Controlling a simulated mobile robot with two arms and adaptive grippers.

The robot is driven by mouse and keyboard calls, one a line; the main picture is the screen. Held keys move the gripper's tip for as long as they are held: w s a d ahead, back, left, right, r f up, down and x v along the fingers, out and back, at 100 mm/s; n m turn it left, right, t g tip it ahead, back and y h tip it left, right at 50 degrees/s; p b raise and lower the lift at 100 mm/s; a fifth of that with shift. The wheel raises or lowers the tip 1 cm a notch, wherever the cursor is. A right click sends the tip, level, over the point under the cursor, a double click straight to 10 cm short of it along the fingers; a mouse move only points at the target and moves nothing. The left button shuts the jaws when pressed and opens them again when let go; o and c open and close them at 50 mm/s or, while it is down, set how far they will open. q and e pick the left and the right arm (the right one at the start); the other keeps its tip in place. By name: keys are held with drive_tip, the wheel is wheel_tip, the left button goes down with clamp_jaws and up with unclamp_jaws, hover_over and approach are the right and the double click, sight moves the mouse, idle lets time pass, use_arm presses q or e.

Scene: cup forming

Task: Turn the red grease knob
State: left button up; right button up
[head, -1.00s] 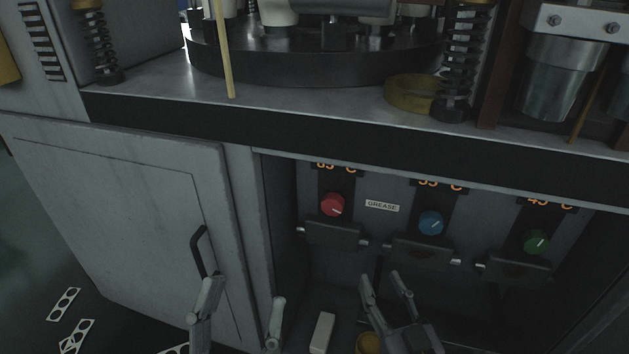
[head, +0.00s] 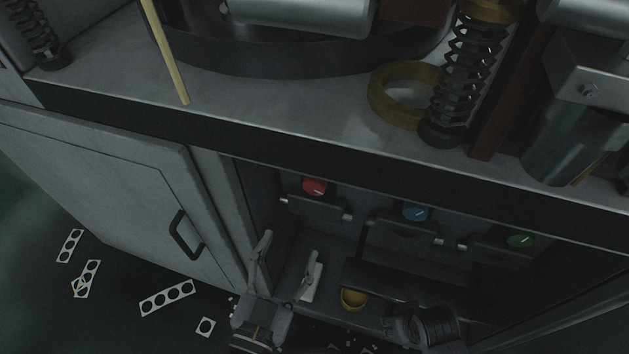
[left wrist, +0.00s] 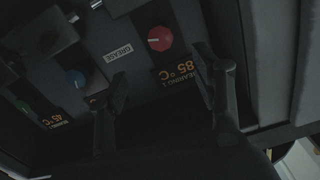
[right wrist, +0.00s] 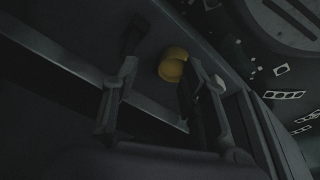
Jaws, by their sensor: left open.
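The red grease knob (head: 314,186) sits on the panel inside the open cabinet, below the worktop edge. It also shows in the left wrist view (left wrist: 160,38), upside down, beside the GREASE label (left wrist: 118,53). My left gripper (head: 285,255) is open and empty, below the knob in the head view. In the left wrist view its fingers (left wrist: 170,78) are spread, with the knob beyond the gap between them, not touched. My right gripper (head: 425,325) is low at the cabinet's front; its fingers (right wrist: 165,80) are apart in the right wrist view.
A blue knob (head: 415,211) and a green knob (head: 520,239) are to the right of the red one. A yellow cup (head: 354,298) and a white block (head: 313,280) are low in the cabinet. The cabinet door (head: 120,190) stands at the left. Perforated strips (head: 167,297) lie on the floor.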

sight(313, 190)
use_arm(q)
drive_tip(key=x, duration=1.4)
drive_tip(key=shift+w+d, duration=0.1)
drive_tip(key=shift+w, duration=0.3)
use_arm(e)
drive_tip(key=shift+f, duration=0.5)
drive_tip(key=shift+w, duration=0.1)
use_arm(q)
drive_tip(key=c, duration=1.2)
drive_tip(key=shift+o, duration=0.2)
drive_tip(key=shift+p, duration=0.3)
use_arm(e)
drive_tip(key=shift+f, duration=0.1)
